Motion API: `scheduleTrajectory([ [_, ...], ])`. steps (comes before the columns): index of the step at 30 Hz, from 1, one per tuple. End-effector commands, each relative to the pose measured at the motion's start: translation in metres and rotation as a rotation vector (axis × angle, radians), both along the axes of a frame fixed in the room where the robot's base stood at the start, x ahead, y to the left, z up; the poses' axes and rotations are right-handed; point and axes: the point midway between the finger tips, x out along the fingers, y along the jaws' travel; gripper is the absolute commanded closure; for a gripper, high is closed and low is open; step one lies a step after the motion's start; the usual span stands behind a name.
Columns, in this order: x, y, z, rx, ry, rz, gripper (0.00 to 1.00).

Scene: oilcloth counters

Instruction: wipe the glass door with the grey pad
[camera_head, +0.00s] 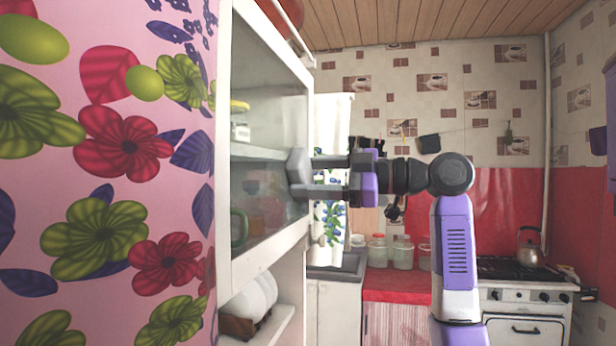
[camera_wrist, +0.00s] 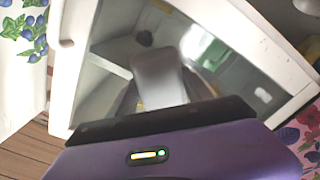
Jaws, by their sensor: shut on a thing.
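The glass door (camera_head: 268,75) is on a white-framed wall cabinet at the left of the head view. Its pane (camera_wrist: 112,52) fills much of the wrist view, inside the white frame. My gripper (camera_head: 312,178) is shut on the grey pad (camera_head: 298,173) and reaches left to the door. The pad stands at the glass, about mid-height of the pane, and meets its reflection there. I cannot tell for sure whether it touches. In the wrist view the pad (camera_wrist: 158,80) is a pale grey block in front of the pane.
A floral wall panel (camera_head: 120,150) stands close at the left. Below the cabinet is an open shelf with white plates (camera_head: 250,300). Glass jars (camera_head: 402,252) stand on the red counter (camera_head: 390,284). A kettle (camera_head: 529,246) sits on the stove (camera_head: 515,270) at the right.

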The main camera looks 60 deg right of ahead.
Motion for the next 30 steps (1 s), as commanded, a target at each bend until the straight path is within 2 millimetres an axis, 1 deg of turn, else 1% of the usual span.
scheduleTrajectory([
  [4,-0.001,0.007,-0.001,-0.003,-0.001,0.003,0.74],
  [15,-0.013,0.034,-0.001,-0.003,-0.002,0.002,0.74],
  [23,-0.016,0.041,0.0,-0.002,-0.001,0.001,0.74],
  [30,-0.021,0.059,-0.001,-0.003,-0.002,0.002,0.74],
])
